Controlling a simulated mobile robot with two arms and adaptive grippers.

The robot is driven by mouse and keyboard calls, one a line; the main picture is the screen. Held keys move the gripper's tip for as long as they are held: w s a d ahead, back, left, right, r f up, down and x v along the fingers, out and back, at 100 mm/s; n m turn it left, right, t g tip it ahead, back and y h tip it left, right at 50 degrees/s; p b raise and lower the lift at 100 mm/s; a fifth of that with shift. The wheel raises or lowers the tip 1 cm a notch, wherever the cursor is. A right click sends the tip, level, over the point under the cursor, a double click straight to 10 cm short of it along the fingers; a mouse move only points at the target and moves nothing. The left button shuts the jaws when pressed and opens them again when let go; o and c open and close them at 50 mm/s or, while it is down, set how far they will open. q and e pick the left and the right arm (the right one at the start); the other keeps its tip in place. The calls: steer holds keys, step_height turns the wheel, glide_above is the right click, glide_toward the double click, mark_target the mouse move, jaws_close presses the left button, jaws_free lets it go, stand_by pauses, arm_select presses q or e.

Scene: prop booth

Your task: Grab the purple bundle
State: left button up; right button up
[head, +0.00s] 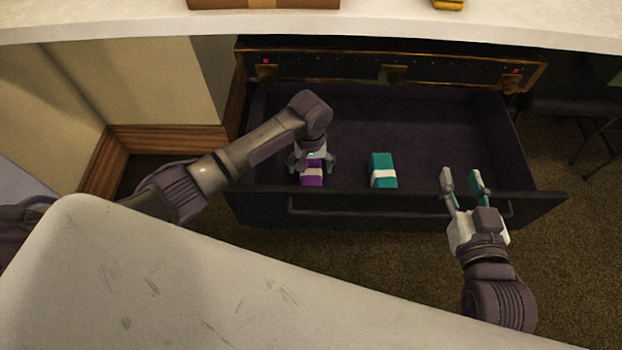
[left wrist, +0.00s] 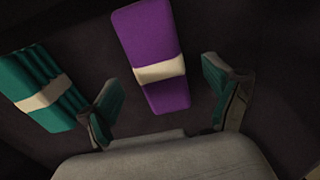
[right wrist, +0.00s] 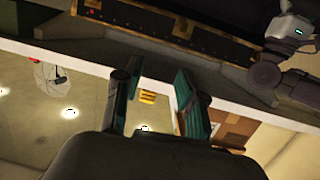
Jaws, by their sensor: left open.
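The purple bundle (head: 313,173) with a pale band lies in the open dark drawer, towards its left front. My left gripper (head: 315,162) is over it from above, with a finger on either side in the head view. In the left wrist view the purple bundle (left wrist: 153,55) lies ahead of and between the open fingers of the left gripper (left wrist: 162,98), and I see no grip on it. My right gripper (head: 465,180) is open and empty at the drawer's right front; its spread fingers (right wrist: 157,100) also show in the right wrist view.
A teal bundle (head: 383,170) with a white band lies in the drawer right of the purple one. The drawer's front wall (head: 400,206) is a raised edge. A pale surface (head: 150,290) fills the lower left. The drawer's back is clear.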

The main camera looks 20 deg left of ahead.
arm_select(q)
step_height(320, 180, down, 3)
steer(key=shift+r+b, duration=0.15)
steer(key=shift+b, duration=0.45)
steer(key=shift+w, duration=0.1)
steer(key=c, duration=1.4)
arm_select(e)
step_height(320, 180, up, 7)
steer(key=a+t+y, duration=0.1)
steer(key=t, duration=0.3)
steer(key=shift+w+f, duration=0.2)
steer(key=shift+w, duration=0.05)
steer(key=shift+a, duration=0.1)
